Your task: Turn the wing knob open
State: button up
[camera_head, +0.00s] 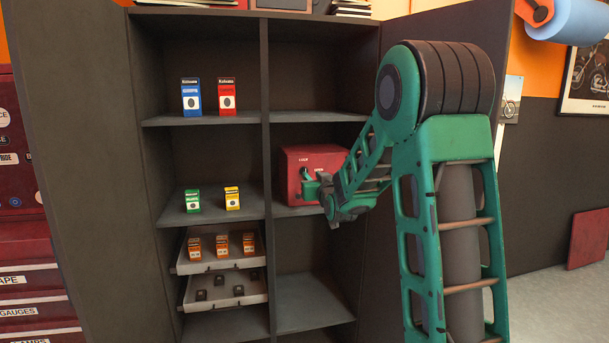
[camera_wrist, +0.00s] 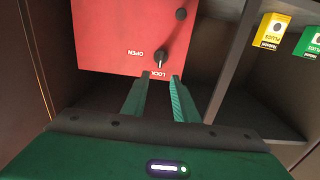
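A red box (camera_head: 303,158) sits on a right-hand shelf of the dark cabinet. In the wrist view, its red front (camera_wrist: 100,35) appears upside down and carries a small dark wing knob (camera_wrist: 158,55). The knob's grip points at the word LOCK; the word OPEN is off to one side. My gripper (camera_wrist: 160,78) is open, its two green fingers apart with nothing between them. Its tips lie just short of the knob in the picture, over the LOCK lettering. In the head view my gripper (camera_head: 313,183) is close at the box front and partly covers it.
The cabinet divider (camera_head: 266,120) stands left of the red box. Left shelves hold blue (camera_head: 191,97), red (camera_head: 227,97), green (camera_head: 192,201) and yellow (camera_head: 232,198) small boxes. Two pull-out trays (camera_head: 222,266) are below, with orange boxes and dark pieces. The shelf under the box is clear.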

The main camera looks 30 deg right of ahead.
aim_at(305, 169)
jog(key=x, duration=0.8)
jog(key=shift+w, duration=0.15)
jog(key=shift+c, duration=0.4)
grip_shut()
